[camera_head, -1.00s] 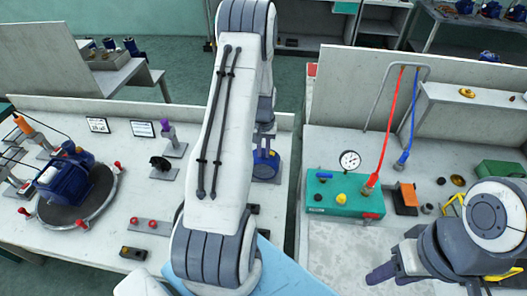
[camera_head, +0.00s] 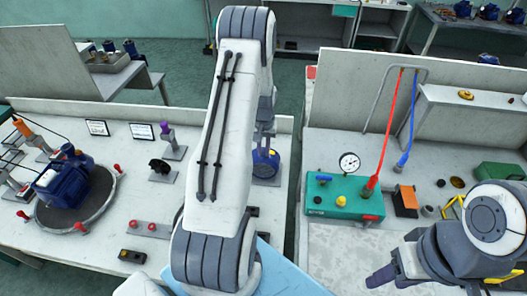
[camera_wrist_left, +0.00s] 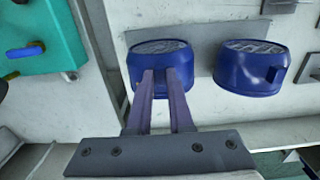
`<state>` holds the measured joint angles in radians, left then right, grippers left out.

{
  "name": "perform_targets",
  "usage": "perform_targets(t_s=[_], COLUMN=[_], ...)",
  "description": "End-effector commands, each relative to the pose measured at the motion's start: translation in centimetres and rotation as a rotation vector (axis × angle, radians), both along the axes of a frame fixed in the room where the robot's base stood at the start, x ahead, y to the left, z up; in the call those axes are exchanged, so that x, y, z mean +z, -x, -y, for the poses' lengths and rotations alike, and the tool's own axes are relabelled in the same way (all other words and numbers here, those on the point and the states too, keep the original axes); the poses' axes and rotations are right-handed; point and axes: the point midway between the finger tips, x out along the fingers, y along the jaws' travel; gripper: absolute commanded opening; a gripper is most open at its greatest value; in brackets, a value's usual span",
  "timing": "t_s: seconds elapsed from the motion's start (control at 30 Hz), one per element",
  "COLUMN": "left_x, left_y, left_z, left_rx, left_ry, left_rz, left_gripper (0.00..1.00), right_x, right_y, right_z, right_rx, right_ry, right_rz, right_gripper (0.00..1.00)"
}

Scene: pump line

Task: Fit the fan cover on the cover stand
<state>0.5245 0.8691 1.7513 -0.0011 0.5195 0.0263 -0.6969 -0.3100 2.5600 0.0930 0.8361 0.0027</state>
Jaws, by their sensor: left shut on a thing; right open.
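In the left wrist view, my left gripper (camera_wrist_left: 165,85) is shut on the near rim of a blue round fan cover (camera_wrist_left: 160,48) with a grille top. A second, similar blue cover (camera_wrist_left: 252,68) with a dark square notch is just to its right, apart from it. A flat grey plate (camera_wrist_left: 203,62) shows between and behind the covers; I cannot tell which part is the cover stand. In the head view, a blue cover (camera_head: 265,166) shows beside my left arm, which partly hides it. My right gripper (camera_head: 382,277) is open and empty at the lower right.
A green box (camera_head: 343,198) with a gauge stands on the right bench. A blue motor (camera_head: 62,184) sits on a round turntable at the left. A gap separates the two benches. Small stands and a red-button block (camera_head: 150,229) are on the left bench.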

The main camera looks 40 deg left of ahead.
Motion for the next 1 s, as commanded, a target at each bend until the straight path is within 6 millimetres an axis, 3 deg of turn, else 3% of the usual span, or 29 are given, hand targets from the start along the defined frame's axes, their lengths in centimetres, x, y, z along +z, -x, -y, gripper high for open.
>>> perform_targets(t_s=[0.4, 0.43, 0.5, 1.0], left_x=[-0.01, 0.01, 0.01, 0.93], left_y=[-0.84, -0.81, -0.79, -0.77], left_z=[-0.51, -0.50, -0.49, -0.47], left_rx=[0.000, 0.000, 0.000, 0.000], left_ry=[-0.001, -0.001, -0.001, -0.001], left_rz=[0.001, 0.001, 0.001, 0.001], left_gripper=[0.00, 0.31, 0.54, 0.54], right_x=[-0.10, -0.08, -0.08, 0.63], right_y=[-0.01, -0.01, -0.01, 0.00], right_z=[0.00, 0.00, 0.00, 0.01], right_rx=[0.000, 0.000, 0.000, 0.000], right_ry=[0.000, 0.000, 0.000, 0.000], right_rz=[0.000, 0.000, 0.000, 0.000], right_gripper=[0.50, 0.50, 0.50, 0.50])
